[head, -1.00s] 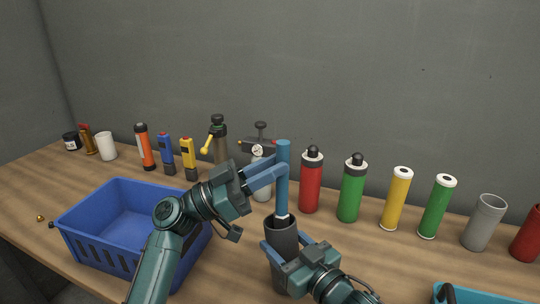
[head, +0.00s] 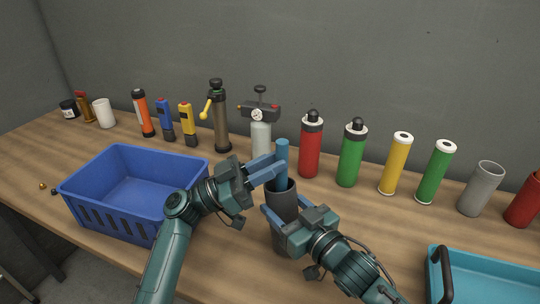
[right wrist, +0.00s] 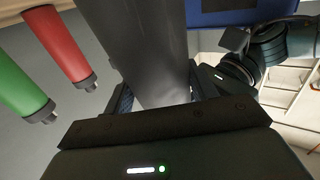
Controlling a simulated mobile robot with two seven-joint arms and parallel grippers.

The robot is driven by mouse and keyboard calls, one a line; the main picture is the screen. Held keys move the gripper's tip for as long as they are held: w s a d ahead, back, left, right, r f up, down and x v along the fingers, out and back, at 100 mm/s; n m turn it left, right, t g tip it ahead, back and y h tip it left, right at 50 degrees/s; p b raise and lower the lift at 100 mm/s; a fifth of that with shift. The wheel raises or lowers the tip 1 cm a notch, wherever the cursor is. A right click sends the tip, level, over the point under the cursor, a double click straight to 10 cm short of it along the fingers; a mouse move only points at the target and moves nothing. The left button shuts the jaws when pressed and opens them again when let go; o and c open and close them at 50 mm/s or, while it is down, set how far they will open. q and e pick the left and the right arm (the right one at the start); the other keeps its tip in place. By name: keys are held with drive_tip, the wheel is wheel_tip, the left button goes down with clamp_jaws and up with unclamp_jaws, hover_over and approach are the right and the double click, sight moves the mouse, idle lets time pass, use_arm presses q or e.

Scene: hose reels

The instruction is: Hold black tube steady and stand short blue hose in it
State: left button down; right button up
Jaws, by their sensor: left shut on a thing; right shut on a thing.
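The black tube (head: 282,204) stands upright on the workbench in the head view. My right gripper (head: 277,221) is shut around its side, and the tube also fills the middle of the right wrist view (right wrist: 140,45). The short blue hose (head: 282,152) is upright, with its lower end inside the tube's mouth and its upper part showing above the rim. My left gripper (head: 276,172) is shut on the hose just above the rim. The hose's lower end is hidden inside the tube, so I cannot tell how deep it reaches.
A blue basket (head: 130,190) stands to the left and a light-blue tray (head: 490,276) at the right front. Red (head: 311,148) and green (head: 351,155) bottles stand close behind. More tubes and tools line the back of the wooden bench (head: 235,265).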

use_arm(q)
drive_tip(key=shift+w+a+f, duration=0.1)
drive_tip(key=shift+w+f, duration=0.05)
drive_tip(key=shift+f, duration=0.4)
use_arm(e)
drive_tip(key=shift+a+r, duration=0.1)
drive_tip(key=shift+r, duration=0.3)
use_arm(q)
drive_tip(key=c, duration=1.7)
unclamp_jaws()
drive_tip(key=o, duration=0.5)
drive_tip(key=shift+r, duration=0.1)
use_arm(e)
drive_tip(key=shift+f, duration=0.1)
use_arm(q)
drive_tip(key=shift+o, duration=0.2)
use_arm(e)
drive_tip(key=shift+f, duration=0.1)
use_arm(q)
wheel_tip(320, 180, up, 10)
